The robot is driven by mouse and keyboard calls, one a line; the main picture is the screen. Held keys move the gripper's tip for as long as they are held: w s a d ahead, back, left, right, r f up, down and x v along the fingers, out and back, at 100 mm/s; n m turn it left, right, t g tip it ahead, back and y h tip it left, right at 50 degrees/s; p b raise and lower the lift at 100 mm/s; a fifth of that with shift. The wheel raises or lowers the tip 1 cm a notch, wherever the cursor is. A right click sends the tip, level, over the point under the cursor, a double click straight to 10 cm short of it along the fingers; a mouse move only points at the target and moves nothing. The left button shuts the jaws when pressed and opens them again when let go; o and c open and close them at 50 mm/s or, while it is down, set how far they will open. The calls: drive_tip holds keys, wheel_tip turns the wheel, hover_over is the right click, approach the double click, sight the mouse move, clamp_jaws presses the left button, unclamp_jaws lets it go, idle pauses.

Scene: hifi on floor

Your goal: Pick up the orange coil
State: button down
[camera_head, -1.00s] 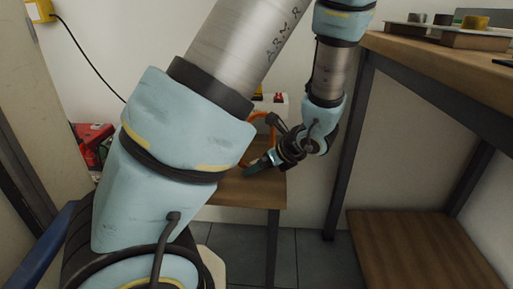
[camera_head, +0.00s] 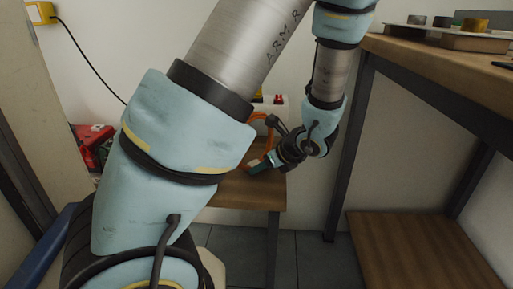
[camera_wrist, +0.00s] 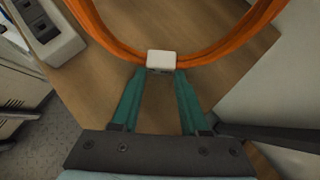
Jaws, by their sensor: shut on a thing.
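The orange coil (camera_wrist: 228,45) shows in the wrist view as a loop of orange cable with a white block (camera_wrist: 162,60) on its near side. My gripper (camera_wrist: 161,72) has its two teal fingers closed on this white block. In the head view the orange coil (camera_head: 265,121) is a small arc above the small wooden table, partly hidden by my arm. My gripper (camera_head: 258,163) is beside it there, low over the tabletop. I cannot tell whether the coil touches the table.
The small wooden table (camera_head: 255,190) is under the coil. A white power strip (camera_wrist: 55,40) with dark switches lies at its far side. A larger workbench (camera_head: 440,70) with a lower shelf (camera_head: 415,245) stands at the right. Red equipment (camera_head: 92,145) is at the left.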

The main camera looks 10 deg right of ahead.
wheel_tip(320, 180, up, 10)
drive_tip(key=p, duration=0.4)
drive_tip(key=shift+p, duration=0.3)
drive_tip(key=shift+r, duration=0.1)
idle(0.8)
